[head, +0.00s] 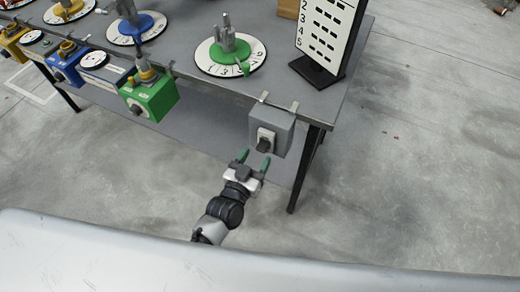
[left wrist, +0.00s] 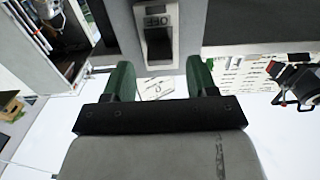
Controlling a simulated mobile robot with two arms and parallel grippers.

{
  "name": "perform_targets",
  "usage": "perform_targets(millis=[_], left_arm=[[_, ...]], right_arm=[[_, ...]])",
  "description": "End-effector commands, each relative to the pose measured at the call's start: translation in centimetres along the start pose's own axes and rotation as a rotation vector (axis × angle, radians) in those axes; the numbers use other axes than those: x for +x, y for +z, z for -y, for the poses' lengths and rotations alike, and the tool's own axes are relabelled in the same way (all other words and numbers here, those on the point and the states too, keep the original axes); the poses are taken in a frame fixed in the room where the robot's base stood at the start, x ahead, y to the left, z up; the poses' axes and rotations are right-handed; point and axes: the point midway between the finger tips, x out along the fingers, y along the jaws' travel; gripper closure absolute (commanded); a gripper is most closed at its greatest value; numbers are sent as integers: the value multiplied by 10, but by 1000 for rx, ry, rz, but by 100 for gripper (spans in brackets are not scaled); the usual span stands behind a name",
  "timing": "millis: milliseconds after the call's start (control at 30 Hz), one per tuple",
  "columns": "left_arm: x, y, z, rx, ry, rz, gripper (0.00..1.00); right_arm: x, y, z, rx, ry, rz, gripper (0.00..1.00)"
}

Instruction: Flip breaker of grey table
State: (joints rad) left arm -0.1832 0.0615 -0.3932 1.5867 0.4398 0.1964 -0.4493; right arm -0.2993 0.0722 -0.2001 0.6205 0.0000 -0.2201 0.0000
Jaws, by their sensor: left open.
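The grey table (head: 215,104) fills the upper left of the head view. A grey breaker box (head: 284,131) hangs by two clips from its front edge near the right corner. Its face has a light plate with a dark switch (head: 264,145). In the left wrist view the switch (left wrist: 158,42) sits straight ahead in its plate, under a small label. My left gripper (head: 255,160) has green fingertips, stands just in front of the box, and is open and empty. Its two fingers (left wrist: 157,82) are spread below the switch in the wrist view, apart from it. My right gripper is not in view.
Green (head: 149,96) and blue (head: 66,66) boxes hang along the same edge to the left. Numbered dials, one with a green centre (head: 230,52), and a number board (head: 326,36) stand on top. A black table leg (head: 305,170) is right of the breaker.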

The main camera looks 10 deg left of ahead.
Motion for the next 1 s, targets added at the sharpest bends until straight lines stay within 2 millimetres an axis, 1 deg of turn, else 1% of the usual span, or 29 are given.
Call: perform_targets(millis=[33, 100, 200, 333, 567, 900, 1000], left_arm=[[9, -1, 0, -1, 0, -1, 43], [18, 0, 0, -2, 0, 0, 43], [27, 0, 0, -3, 0, 0, 43], [32, 0, 0, -3, 0, 0, 43], [32, 0, 0, -3, 0, 0, 43], [32, 0, 0, -3, 0, 0, 92], [32, -1, 0, -3, 0, 3, 92]], right_arm=[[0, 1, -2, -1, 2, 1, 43], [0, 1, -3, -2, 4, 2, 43], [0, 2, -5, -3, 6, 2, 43], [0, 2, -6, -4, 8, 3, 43], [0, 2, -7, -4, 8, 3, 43], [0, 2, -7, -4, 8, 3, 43], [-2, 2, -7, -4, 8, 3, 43]])
